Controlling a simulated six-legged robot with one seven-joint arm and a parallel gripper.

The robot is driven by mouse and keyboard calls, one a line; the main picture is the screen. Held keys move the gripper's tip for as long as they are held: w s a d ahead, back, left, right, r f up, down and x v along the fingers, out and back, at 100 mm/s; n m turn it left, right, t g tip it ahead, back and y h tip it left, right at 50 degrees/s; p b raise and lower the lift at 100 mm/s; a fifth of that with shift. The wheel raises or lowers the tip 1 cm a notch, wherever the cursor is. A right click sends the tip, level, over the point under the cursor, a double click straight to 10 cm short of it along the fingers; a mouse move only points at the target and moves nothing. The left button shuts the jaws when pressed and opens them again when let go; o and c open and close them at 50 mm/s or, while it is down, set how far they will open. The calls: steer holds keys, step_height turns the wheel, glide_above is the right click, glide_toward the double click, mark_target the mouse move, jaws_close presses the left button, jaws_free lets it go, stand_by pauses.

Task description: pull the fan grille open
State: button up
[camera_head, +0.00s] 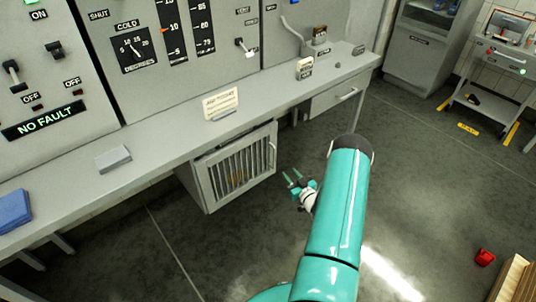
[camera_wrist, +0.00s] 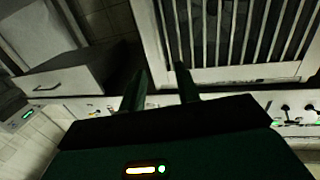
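The fan grille (camera_head: 236,172) is a pale framed panel with upright bars, set in a grey box under the bench. A small light handle (camera_head: 272,155) is on its right side. Whether the grille stands slightly ajar is not clear. My gripper (camera_head: 291,173) is just right of the grille, a short way from the handle, its two fingers apart with nothing between them. In the wrist view, my gripper (camera_wrist: 160,72) shows both dark fingers apart, and the barred grille (camera_wrist: 230,74) fills the upper right. The handle cannot be made out there.
The grey bench (camera_head: 180,147) runs above the grille, under control panels. A drawer (camera_head: 335,93) with a handle is right of the grille. A cart (camera_head: 490,88) stands at the far right. A red object (camera_head: 485,257) lies on the floor. Floor in front of the grille is clear.

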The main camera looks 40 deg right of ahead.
steer(key=w+d, duration=0.2)
steer(key=w, duration=1)
steer(key=shift+w+d+f, duration=0.2)
steer(key=shift+w+f, duration=0.1)
steer(key=shift+w, duration=0.1)
steer(key=shift+c, duration=0.2)
jaws_close()
